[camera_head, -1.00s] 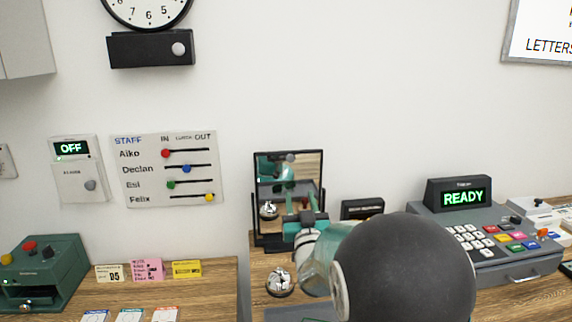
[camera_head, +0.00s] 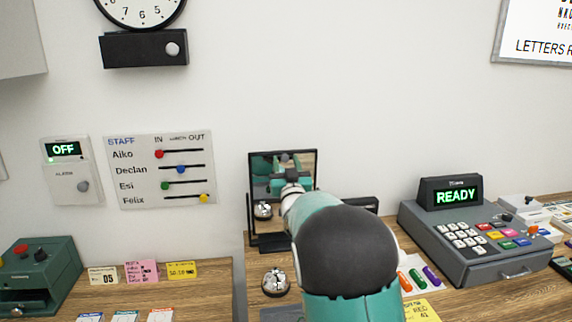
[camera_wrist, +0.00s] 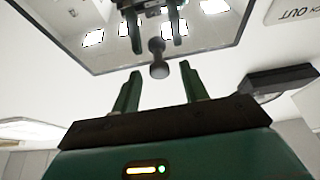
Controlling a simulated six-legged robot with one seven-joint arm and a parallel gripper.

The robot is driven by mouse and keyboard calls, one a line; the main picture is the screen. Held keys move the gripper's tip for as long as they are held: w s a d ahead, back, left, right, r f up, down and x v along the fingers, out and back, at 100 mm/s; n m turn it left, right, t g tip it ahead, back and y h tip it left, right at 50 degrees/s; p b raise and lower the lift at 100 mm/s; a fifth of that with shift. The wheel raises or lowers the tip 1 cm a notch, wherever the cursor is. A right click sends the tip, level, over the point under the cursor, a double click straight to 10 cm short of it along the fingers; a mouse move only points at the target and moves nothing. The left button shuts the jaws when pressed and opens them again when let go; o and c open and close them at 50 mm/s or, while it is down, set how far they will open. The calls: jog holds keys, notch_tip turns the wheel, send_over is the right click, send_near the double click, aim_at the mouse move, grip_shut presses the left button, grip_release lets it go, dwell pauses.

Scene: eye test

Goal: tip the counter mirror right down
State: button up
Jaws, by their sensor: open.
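The counter mirror (camera_head: 262,166) stands in a black frame on the wooden counter against the wall, its face toward me. My arm covers its lower right part. In the wrist view the mirror (camera_wrist: 95,50) fills the top and reflects my gripper. A grey round-ended knob (camera_wrist: 158,70) stands out at the mirror's edge. My gripper (camera_wrist: 161,85) is open and empty, with its two green fingers pointing at the mirror and the knob just beyond, between their tips in the picture. I see no contact. In the head view my arm hides the fingers.
A silver bell (camera_head: 275,281) stands in front of the mirror, left of my arm. A grey register (camera_head: 470,245) reading READY is to the right, with coloured markers (camera_head: 418,279) by it. A staff board (camera_head: 160,170) hangs at left.

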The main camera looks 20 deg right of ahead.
jog(key=shift+w, duration=0.1)
grip_shut()
